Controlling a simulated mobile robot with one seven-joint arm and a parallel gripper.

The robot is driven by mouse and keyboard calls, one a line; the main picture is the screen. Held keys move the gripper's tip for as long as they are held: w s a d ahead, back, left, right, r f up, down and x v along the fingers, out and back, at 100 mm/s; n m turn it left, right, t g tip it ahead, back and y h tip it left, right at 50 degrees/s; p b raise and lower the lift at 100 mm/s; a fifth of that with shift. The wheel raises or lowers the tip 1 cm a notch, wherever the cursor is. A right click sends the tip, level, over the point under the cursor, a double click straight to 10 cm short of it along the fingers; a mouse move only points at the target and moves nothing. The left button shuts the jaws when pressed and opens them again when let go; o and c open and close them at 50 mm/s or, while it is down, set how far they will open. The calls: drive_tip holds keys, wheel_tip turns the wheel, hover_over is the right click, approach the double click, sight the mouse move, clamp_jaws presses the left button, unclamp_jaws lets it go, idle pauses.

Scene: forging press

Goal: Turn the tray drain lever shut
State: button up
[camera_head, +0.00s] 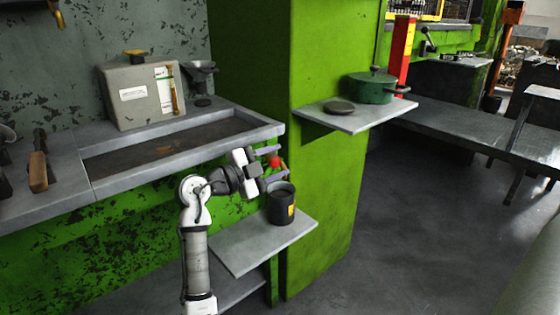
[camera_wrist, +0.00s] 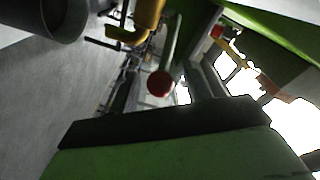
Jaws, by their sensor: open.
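The drain lever's round red knob (camera_head: 275,161) is at the right front corner of the long grey tray (camera_head: 200,150), below its rim. In the wrist view the red knob (camera_wrist: 160,83) is near the middle, on a greenish-grey rod running up from it. A yellow part (camera_wrist: 143,25) is beside the rod's upper end. Contact with the knob cannot be told. The lever's pivot is hidden in the head view.
A dark mug (camera_head: 281,207) stands on a low grey shelf (camera_head: 240,250) just below my gripper; the mug (camera_wrist: 42,12) also shows in the wrist view. A green pillar (camera_head: 330,190) rises close to the right. A higher shelf (camera_head: 352,120) holds a green pot (camera_head: 372,88).

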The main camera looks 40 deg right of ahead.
drive_tip(key=a, duration=1.2)
